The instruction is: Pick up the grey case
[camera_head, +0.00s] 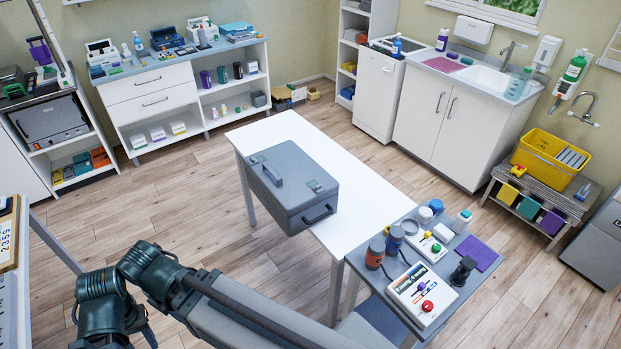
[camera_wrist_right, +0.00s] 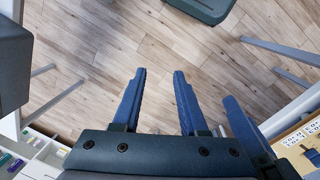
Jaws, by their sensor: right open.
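The grey case (camera_head: 292,190) lies shut on the white table in the middle of the head view. It has a dark handle on its lid, another on its near side, and small latches. My right gripper (camera_wrist_right: 159,72) is open and empty in the right wrist view, with bare floor between its fingers. Another blue finger (camera_wrist_right: 243,125) shows to its right, apparently of my left gripper; its opening is hidden. My arm links show at the lower left of the head view, clear of the case. A dark grey block at the wrist view's left edge is too cropped to identify.
The white table (camera_head: 362,172) has bare room right of the case. A side table at its near end holds bottles, a purple cloth (camera_head: 478,252) and a white device (camera_head: 422,294). Wooden floor (camera_head: 165,215) is open left of the case. A yellow crate (camera_head: 549,173) stands right.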

